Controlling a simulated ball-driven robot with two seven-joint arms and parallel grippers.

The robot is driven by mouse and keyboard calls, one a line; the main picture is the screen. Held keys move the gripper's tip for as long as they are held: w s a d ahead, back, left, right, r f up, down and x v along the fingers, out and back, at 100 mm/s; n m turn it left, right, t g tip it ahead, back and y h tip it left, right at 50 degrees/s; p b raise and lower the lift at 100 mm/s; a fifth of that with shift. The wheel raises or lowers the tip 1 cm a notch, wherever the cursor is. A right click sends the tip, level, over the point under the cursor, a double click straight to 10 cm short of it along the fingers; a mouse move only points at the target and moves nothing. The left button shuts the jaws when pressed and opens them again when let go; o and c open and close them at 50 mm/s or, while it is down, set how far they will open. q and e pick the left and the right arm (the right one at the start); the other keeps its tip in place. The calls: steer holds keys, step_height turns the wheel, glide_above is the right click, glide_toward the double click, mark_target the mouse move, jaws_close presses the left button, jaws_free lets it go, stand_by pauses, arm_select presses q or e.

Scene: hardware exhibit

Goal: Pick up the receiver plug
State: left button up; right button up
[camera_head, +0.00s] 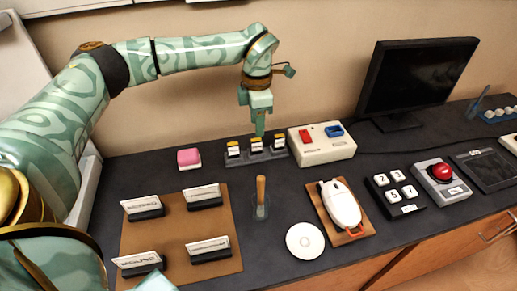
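No piece is clearly labelled as the receiver plug. Three small white blocks with yellow and dark tops (233,149) stand in a row on a grey rack (243,161) at the back; I cannot tell whether one is the plug. My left gripper (260,130) points down over the rack, near its middle and right blocks. Its fingers show as one narrow shape and overlap the blocks' edge, so I cannot tell whether they are open or touching anything. My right gripper cannot be made out.
A cream box (321,151) with red and blue parts stands just right of the rack. A pink-topped block (188,158) is to its left. A wooden-handled tool (261,194), white disc (305,241) and computer mouse (342,205) are in front. A monitor (418,77) stands behind.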

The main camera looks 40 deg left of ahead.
mark_target(256, 139)
arm_select(q)
step_height(256, 139, down, 3)
steer(key=shift+r+b, duration=0.1)
steer(key=shift+b, duration=0.2)
step_height(256, 139, down, 6)
steer(key=b, duration=0.3)
steer(key=shift+a+r, duration=0.15)
steer(key=shift+r, duration=0.2)
arm_select(e)
steer(key=f, duration=0.1)
steer(key=s+f, duration=0.1)
steer(key=f, duration=0.1)
steer(key=shift+s+f+g, duration=0.2)
steer(key=shift+s+g, duration=0.1)
arm_select(q)
jaws_close()
